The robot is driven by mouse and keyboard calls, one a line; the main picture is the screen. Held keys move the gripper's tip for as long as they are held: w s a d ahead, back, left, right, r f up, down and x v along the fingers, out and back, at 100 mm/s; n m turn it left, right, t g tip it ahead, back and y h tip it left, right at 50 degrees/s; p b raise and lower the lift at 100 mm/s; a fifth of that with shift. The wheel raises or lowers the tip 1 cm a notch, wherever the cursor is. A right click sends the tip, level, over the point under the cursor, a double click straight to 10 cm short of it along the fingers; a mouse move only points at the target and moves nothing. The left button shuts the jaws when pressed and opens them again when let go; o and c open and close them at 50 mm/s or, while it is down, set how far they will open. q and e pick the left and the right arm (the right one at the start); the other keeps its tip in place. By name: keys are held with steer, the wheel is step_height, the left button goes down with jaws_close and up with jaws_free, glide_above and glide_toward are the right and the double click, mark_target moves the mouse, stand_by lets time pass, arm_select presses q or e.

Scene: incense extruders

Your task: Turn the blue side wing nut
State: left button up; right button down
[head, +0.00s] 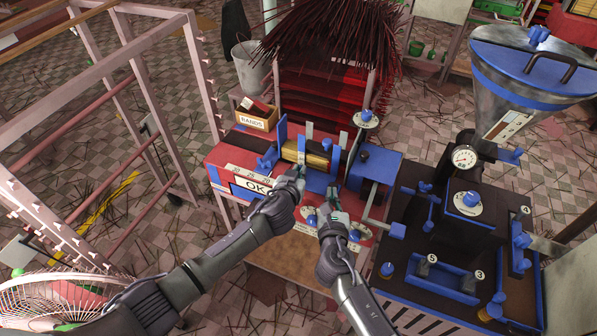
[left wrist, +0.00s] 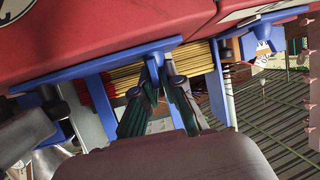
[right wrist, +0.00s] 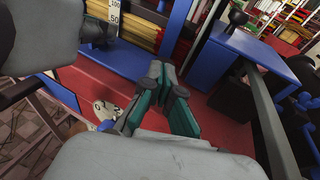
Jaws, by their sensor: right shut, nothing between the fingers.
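A blue winged knob, which looks like the side wing nut (head: 266,160), is at the left side of the extruder on the red table. It also seems to show at the upper right of the left wrist view (left wrist: 263,38). My left gripper (head: 299,172) is at the front of the gold stick bundle (head: 308,158), right of this knob and apart from it. In the left wrist view, a blue tab (left wrist: 153,66) sits at its close fingertips; whether they grip it is unclear. My right gripper (head: 334,192) is shut and empty over the red table (right wrist: 220,135).
A BANDS box (head: 257,115) stands behind on the left, and red incense sticks (head: 330,40) hang at the back. A blue block (head: 378,163) is right of my right gripper. A dark machine (head: 460,240) with blue knobs fills the right side.

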arm_select(q)
steer(key=shift+a+m+h, duration=0.1)
steer(key=shift+m+h, duration=0.2)
jaws_close()
steer(key=shift+m+g+h, duration=0.5)
steer(key=shift+m+h, duration=0.5)
steer(key=m+g+h, duration=0.1)
steer(key=m+h, duration=0.1)
steer(key=m+g+h, duration=0.1)
steer(key=m+h, duration=0.1)
steer(key=shift+w+r+g, duration=0.1)
steer(key=shift+r+g, duration=0.1)
steer(key=shift+g, duration=0.2)
steer(key=shift+w+m+g+h, duration=0.15)
steer(key=shift+m+g+h, duration=1.65)
steer(key=shift+m+g, duration=0.9)
steer(key=shift+f, duration=0.1)
steer(key=o, duration=0.6)
jaws_free()
steer(key=shift+a, duration=0.15)
